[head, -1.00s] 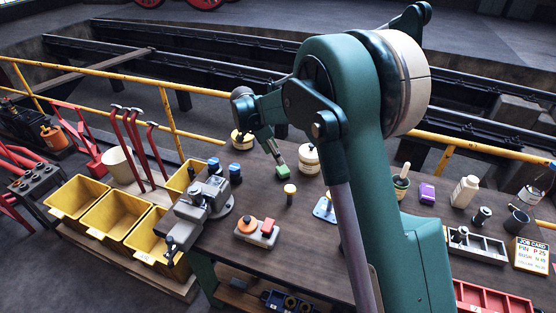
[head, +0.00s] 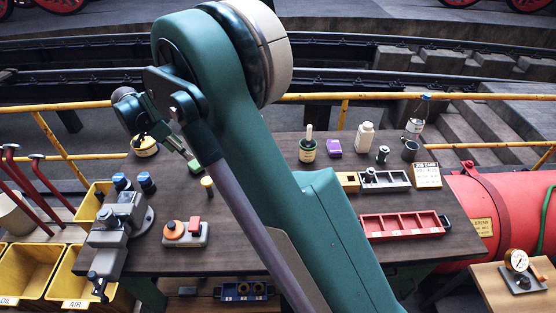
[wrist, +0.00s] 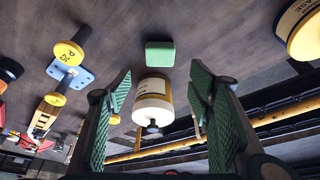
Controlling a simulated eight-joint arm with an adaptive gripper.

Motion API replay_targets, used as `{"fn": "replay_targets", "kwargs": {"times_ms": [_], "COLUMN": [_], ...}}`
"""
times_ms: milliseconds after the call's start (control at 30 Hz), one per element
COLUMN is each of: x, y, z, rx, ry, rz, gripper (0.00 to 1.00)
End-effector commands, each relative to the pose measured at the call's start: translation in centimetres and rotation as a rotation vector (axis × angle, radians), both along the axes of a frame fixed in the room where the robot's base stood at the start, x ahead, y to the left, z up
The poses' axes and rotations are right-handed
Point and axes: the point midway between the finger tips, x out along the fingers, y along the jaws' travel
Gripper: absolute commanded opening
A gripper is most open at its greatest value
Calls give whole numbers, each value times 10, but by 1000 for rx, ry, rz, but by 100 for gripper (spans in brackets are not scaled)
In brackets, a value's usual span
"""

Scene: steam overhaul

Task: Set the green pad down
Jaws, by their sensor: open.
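The green pad (head: 195,166) lies on the dark workbench (head: 265,180), close below my gripper (head: 184,153) in the head view. In the wrist view the pad (wrist: 160,54) shows as a small green block on the bench top, beyond the tips of my gripper (wrist: 161,70). The two green ribbed fingers are spread wide, with nothing held between them. The pad looks clear of both fingers. My arm hides part of the bench in the head view.
In the wrist view a cream jar (wrist: 153,98) with a dark knob stands near the pad. A vise (head: 122,215) and an orange-knobbed block (head: 184,232) sit left; a red tray (head: 403,226) sits right.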

Motion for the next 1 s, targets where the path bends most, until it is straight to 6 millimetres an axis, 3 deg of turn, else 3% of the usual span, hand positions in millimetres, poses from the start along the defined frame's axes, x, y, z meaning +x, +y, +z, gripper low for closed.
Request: {"fn": "replay_targets", "kwargs": {"times_ms": [267, 467, 1000], "x": [0, 2, -16], "y": [-7, -33, -161], "z": [6, 28, 117], "rx": [2, 10, 47], "ry": [2, 8, 27], "rz": [5, 33, 178], "gripper": [52, 52, 52]}}
